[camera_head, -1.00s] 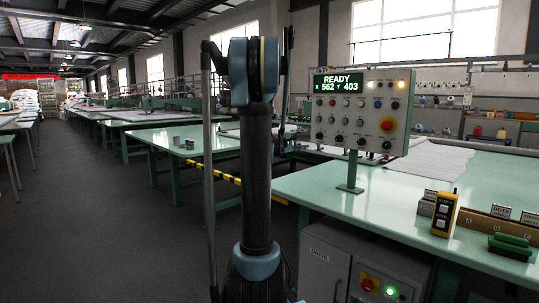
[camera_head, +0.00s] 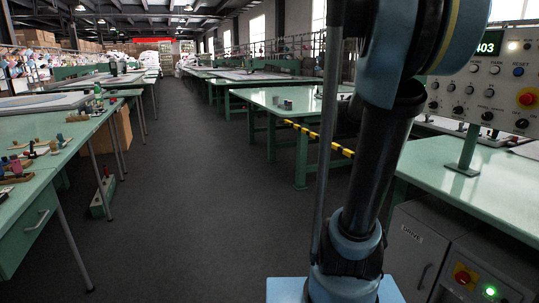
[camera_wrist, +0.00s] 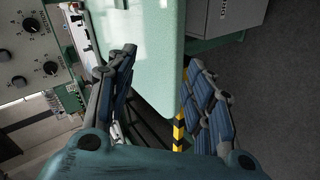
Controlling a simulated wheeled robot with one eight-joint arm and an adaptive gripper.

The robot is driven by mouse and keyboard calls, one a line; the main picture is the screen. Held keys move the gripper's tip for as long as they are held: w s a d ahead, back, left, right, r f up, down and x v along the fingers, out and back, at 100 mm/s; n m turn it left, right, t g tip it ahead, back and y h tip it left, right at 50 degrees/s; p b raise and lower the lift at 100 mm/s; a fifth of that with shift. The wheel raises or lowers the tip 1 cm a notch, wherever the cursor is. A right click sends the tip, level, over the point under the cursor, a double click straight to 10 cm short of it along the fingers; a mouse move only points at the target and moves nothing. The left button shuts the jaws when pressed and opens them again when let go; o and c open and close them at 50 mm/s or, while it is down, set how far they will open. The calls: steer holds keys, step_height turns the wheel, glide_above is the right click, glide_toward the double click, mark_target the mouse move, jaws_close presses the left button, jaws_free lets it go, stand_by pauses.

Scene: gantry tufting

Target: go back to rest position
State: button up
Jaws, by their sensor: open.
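My gripper (camera_wrist: 160,95) shows in the wrist view with its two padded fingers spread wide apart. It is open and holds nothing. Below it in that view are the pale green table (camera_wrist: 155,55) and a yellow-black striped bar (camera_wrist: 179,130). In the head view my arm rises in front of the control side of the room, and the gripper itself is out of that picture. The control panel (camera_head: 487,85) stands at the right, partly cut off and partly behind my arm; it also shows at the left of the wrist view (camera_wrist: 22,75).
A dark floor aisle (camera_head: 195,200) runs clear between the table rows. A green table (camera_head: 60,155) with small tools and spools stands at the left. A grey drive cabinet (camera_head: 415,255) stands close at the right. A striped bar (camera_head: 318,137) lies behind my arm.

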steer(key=s+a+f+g+y, duration=0.1)
steer(key=s+a+f+y, duration=0.4)
steer(key=s+a+f, duration=0.3)
steer(key=s+a+f+m+g+y, duration=0.1)
steer(key=s+a+f+y, duration=0.3)
steer(key=s+a+f, duration=0.5)
steer(key=s+a, duration=0.4)
steer(key=a, duration=0.3)
steer(key=shift+f+y, duration=0.3)
steer(key=shift+y, duration=0.1)
steer(key=shift+a, duration=0.1)
steer(key=shift+w+f+g, duration=0.2)
steer(key=shift+w+g, duration=0.1)
steer(key=shift+w, duration=0.1)
